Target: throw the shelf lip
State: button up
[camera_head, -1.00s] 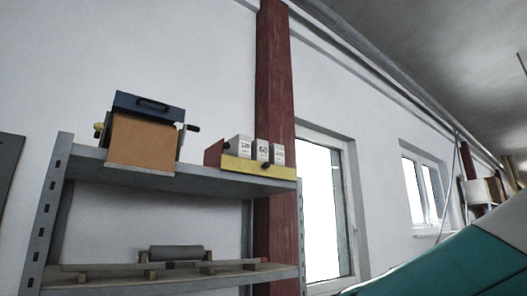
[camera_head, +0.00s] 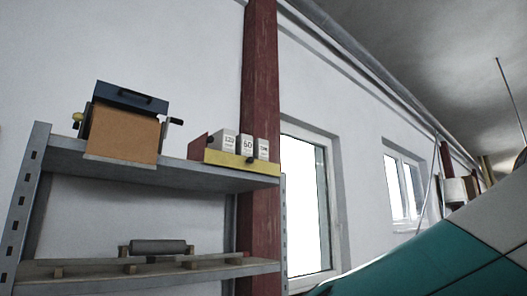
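The yellow shelf lip (camera_head: 232,162) runs along the front of a small dark red holder on the upper shelf, with a dark knob (camera_head: 252,160) near its right part. Several white numbered boxes (camera_head: 246,145) stand behind the lip. The lip looks upright; I cannot tell how it is hinged or latched. My gripper is not in view.
The grey metal shelf unit (camera_head: 200,176) stands against the wall. A blue-topped device with a brown sheet (camera_head: 124,137) sits left of the lip. A grey roller (camera_head: 158,247) lies on the lower shelf. A dark red column (camera_head: 261,80) rises behind. A teal and white surface (camera_head: 440,250) fills the lower right.

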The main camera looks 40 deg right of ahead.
aim_at(212, 156)
jog(key=u, duration=0.5)
jog(key=i, duration=0.95)
jog(key=z, duration=2.2)
